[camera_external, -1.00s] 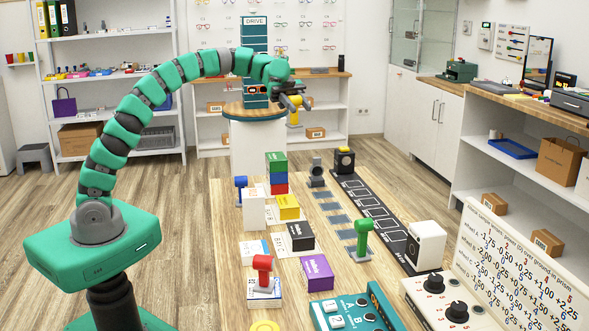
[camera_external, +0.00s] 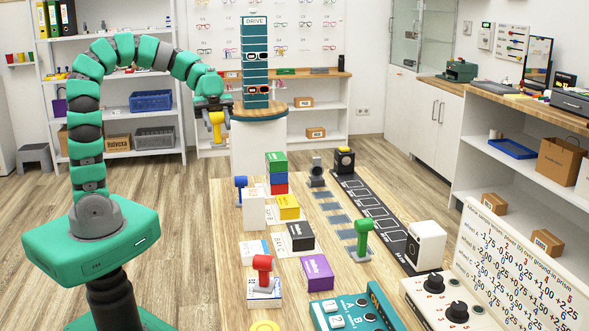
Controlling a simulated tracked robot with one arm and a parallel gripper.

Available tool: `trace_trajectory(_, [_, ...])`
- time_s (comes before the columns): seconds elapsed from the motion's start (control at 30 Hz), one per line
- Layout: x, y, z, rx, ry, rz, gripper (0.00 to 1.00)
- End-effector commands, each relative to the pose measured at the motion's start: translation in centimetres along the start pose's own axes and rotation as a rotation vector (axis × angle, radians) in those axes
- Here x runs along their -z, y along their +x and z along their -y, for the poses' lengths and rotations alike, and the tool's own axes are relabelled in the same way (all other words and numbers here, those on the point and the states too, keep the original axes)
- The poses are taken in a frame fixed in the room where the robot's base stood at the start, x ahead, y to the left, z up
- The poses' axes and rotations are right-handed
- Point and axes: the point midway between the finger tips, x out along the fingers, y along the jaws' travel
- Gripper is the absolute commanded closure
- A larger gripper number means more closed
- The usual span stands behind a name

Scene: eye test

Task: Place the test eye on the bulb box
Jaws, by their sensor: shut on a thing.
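My gripper (camera_external: 213,104) is shut on a yellow test eye (camera_external: 216,125) and holds it in the air, left of the round stand. The yellow eye hangs below the jaws and looks roughly upright. Similar pieces stand below: blue (camera_external: 240,190), red (camera_external: 263,268), green (camera_external: 362,240) and grey (camera_external: 316,170). Several boxes are on the table: a white box (camera_external: 254,211), a yellow box (camera_external: 289,207), a black box (camera_external: 300,236) and a purple box (camera_external: 317,271). A green, blue and red stack (camera_external: 277,174) is at the back. I cannot tell which is the bulb box.
A round-topped stand (camera_external: 262,111) carries a tall teal drive tower (camera_external: 256,60). A black strip (camera_external: 375,212) and a white device (camera_external: 426,245) lie right of the boxes. A teal panel (camera_external: 350,311) and a dial console (camera_external: 445,305) are in front.

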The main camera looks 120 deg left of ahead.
Motion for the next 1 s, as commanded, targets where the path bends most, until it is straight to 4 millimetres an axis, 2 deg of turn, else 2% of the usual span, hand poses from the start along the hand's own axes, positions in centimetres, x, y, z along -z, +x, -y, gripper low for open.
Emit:
trace_trajectory(0.03, [0.2, 0.5, -1.3, -0.016, 0.006, -0.001, 0.9])
trace_trajectory(0.13, [0.2, 1.5, -3.5, -0.046, 0.018, -0.001, 0.9])
trace_trajectory(0.43, [0.2, 3.4, -7.8, -0.108, 0.044, -0.001, 0.9])
trace_trajectory(0.5, [-1.2, 3.8, -7.5, -0.105, 0.039, -0.001, 0.9])
trace_trajectory(0.7, [-3.6, 4.8, -7.6, -0.108, 0.039, -0.002, 0.9])
trace_trajectory(0.87, [-4.4, 5.4, -7.1, -0.106, 0.041, -0.001, 0.9])
trace_trajectory(1.0, [-4.4, 6.4, -5.1, -0.108, 0.043, 0.002, 0.9])
